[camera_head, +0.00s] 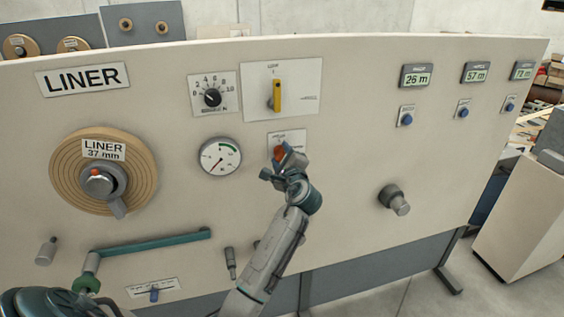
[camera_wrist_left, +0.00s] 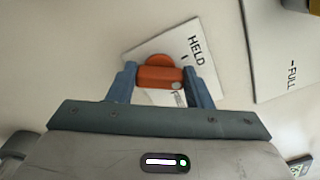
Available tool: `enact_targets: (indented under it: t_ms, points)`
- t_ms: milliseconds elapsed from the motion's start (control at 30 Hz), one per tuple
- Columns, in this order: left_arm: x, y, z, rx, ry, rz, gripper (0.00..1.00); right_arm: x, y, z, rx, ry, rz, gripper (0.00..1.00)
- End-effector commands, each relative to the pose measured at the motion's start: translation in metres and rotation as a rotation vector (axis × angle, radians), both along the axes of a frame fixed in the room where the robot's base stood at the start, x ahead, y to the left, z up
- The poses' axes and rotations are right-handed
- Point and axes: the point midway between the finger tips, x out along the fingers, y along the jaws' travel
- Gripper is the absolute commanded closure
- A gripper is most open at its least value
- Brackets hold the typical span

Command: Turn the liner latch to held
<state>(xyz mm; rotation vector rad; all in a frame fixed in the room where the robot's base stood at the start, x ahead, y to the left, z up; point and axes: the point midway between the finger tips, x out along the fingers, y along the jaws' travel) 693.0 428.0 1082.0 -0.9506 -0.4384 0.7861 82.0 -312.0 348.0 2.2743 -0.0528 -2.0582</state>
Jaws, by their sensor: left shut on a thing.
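The liner latch is a small orange-red knob (camera_head: 279,153) on a white label plate (camera_head: 287,138) in the middle of the upright panel. In the left wrist view the latch (camera_wrist_left: 160,74) sits between the two blue-grey fingers of my left gripper (camera_wrist_left: 161,84), which is shut on it. The word HELD (camera_wrist_left: 197,47) is readable on the plate, with a short mark beneath it. Another word near the latch's pale dot is partly hidden. In the head view my left gripper (camera_head: 284,163) covers the plate's lower part. My right gripper is not in view.
A yellow handle (camera_head: 277,95) on a white plate is above the latch. A round gauge (camera_head: 219,156) and a dial (camera_head: 212,98) are to its left. The liner roll (camera_head: 65,168) is at far left, with a long green bar (camera_head: 155,243) below. A grey knob (camera_head: 394,199) protrudes at right.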

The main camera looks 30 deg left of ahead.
Motion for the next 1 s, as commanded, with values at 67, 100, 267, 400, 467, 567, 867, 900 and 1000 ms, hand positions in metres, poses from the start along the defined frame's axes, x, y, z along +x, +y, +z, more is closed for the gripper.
enact_targets:
  t_ms: [67, 100, 267, 400, 467, 567, 867, 900, 1000]
  points:
    - [0.000, 0.000, -0.005, -0.047, -0.055, 0.000, 0.77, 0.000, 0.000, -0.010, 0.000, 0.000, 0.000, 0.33]
    - [0.000, 0.000, -0.005, -0.071, -0.083, 0.000, 0.77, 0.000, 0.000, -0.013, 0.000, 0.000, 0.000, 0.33]
    - [0.000, 0.000, -0.005, -0.164, -0.190, 0.000, 0.77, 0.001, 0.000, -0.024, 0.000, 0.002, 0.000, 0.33]
    - [0.000, 0.000, -0.005, -0.233, -0.272, 0.000, 0.77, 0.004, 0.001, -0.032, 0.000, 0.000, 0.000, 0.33]
    - [0.000, 0.000, -0.005, -0.259, -0.302, 0.000, 0.77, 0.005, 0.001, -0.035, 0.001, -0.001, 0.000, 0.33]
    - [-0.001, 0.000, -0.005, -0.296, -0.345, 0.000, 0.77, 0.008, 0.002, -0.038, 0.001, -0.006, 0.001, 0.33]
    - [-0.001, 0.000, -0.005, -0.360, -0.418, 0.001, 0.77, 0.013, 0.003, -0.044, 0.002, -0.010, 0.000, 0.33]
    - [-0.001, 0.000, -0.004, -0.364, -0.422, 0.001, 0.77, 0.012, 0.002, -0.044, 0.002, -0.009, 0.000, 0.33]
    - [-0.001, 0.000, -0.004, -0.370, -0.429, 0.001, 0.77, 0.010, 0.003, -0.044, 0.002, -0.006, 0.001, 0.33]
